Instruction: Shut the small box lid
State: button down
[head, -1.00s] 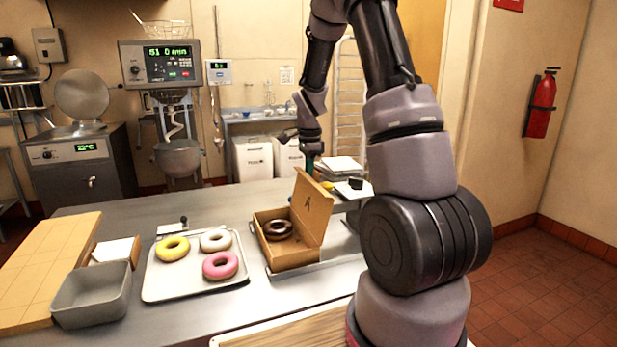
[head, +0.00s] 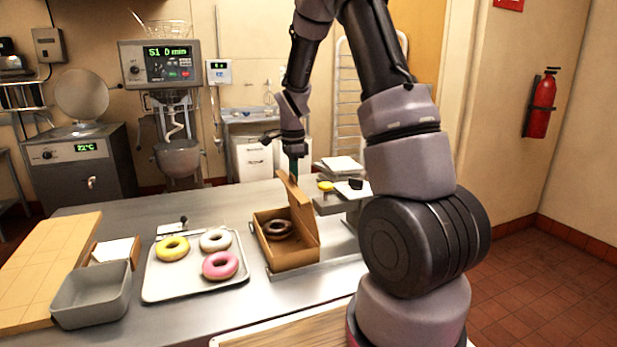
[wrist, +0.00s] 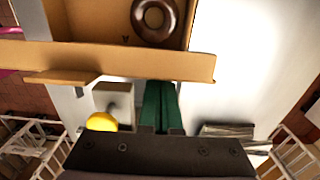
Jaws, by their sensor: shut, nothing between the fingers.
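The small box (head: 292,255) is brown cardboard and stands on the metal table with a chocolate donut (head: 278,229) inside. Its lid (head: 303,212) stands up at the box's right side, close to upright. In the wrist view the lid (wrist: 120,62) shows edge-on as a long brown strip, with the donut (wrist: 154,18) beyond it. My gripper (head: 292,168) is behind the lid's top edge in the head view. Its green fingers (wrist: 160,100) are together and empty, close to the lid's outer face; I cannot tell whether they touch it.
A tray (head: 160,290) with yellow, white and pink donuts lies left of the box. A grey bin (head: 92,295) stands further left. A scale-like stand (head: 335,206) with a yellow item (head: 325,186) and stacked papers (head: 340,165) sit right of and behind the box.

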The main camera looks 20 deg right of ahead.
aim_at(281, 175)
jog(key=shift+a, duration=2)
jog(key=shift+r, duration=0.1)
jog(key=shift+r, duration=2.9)
